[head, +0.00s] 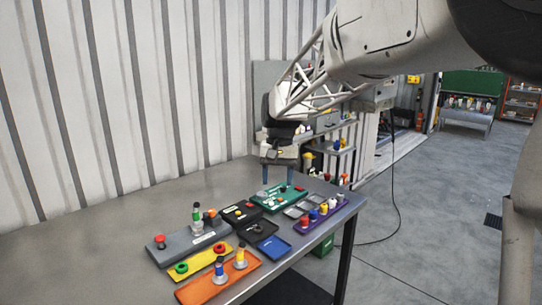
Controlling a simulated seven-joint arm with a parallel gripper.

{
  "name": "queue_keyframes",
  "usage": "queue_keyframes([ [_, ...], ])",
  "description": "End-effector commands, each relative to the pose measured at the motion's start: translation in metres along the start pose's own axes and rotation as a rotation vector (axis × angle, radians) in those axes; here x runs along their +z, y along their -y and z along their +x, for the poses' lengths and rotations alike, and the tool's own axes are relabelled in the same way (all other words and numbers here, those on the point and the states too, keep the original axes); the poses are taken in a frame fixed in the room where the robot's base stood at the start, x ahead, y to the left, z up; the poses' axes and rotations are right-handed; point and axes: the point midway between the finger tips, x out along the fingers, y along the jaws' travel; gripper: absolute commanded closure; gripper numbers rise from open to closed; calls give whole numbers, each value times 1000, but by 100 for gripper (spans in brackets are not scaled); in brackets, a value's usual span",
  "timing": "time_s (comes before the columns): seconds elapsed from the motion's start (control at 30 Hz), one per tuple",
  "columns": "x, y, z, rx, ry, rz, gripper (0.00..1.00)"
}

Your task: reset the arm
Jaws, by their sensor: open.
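My gripper (278,175) is at the end of my arm in the head view. It points down over the far part of the grey table, with its two fingers apart and nothing visible between them. The fingertips are just behind or above the green tray (268,204). I cannot tell whether they touch anything. My arm reaches in from the upper right.
The table (95,220) holds a grey base (178,247), a yellow plate (192,268), an orange board (200,289), a blue tray (273,248) and a purple rack (318,221) with several small parts. The table's left side is clear. A corrugated wall (120,90) stands behind.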

Motion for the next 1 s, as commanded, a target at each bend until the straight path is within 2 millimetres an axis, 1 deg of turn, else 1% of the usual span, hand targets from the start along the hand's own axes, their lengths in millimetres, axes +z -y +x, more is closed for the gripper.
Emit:
queue_keyframes([
  [0.03, 13, -9, -2, -1, -12, 3, 44],
  [0.2, 50, -34, -4, 0, -48, 3, 44],
  [0.5, 118, -75, 2, 2, -113, 5, 44],
  [0.77, 177, -105, 15, 9, -169, 6, 44],
  [1.0, 231, -129, 34, 17, -218, 7, 44],
])
